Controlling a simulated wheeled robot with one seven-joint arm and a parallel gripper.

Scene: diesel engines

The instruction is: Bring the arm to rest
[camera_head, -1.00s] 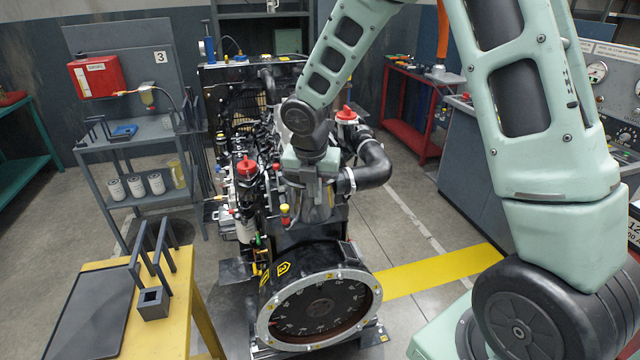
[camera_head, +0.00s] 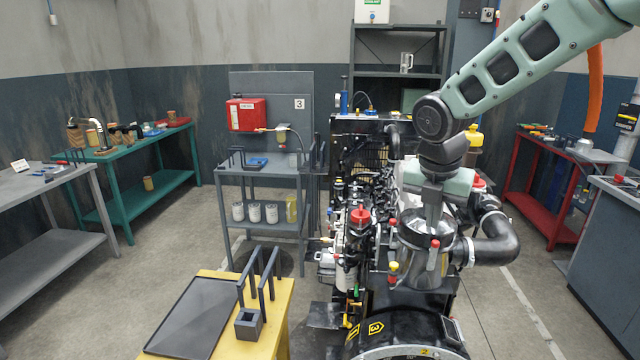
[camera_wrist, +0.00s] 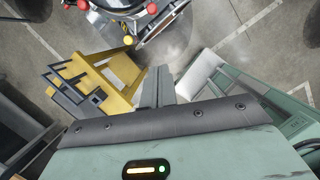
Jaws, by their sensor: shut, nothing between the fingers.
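My gripper (camera_head: 432,222) hangs from the green arm (camera_head: 530,58) with its fingers pointing down, in front of the diesel engine (camera_head: 372,215) in the head view. The fingers look closed together, with nothing held. In the wrist view the two grey fingers (camera_wrist: 158,88) lie side by side at the middle, above the floor. Behind the fingers in the head view is a silver cylindrical part (camera_head: 425,265) of the engine; I cannot tell how far apart they are.
A yellow stand (camera_head: 265,345) with a dark tray (camera_head: 196,318) is front left; it also shows in the wrist view (camera_wrist: 122,72). A grey shelf cart (camera_head: 268,178) stands behind it. A black hose (camera_head: 492,240) curves right of the gripper.

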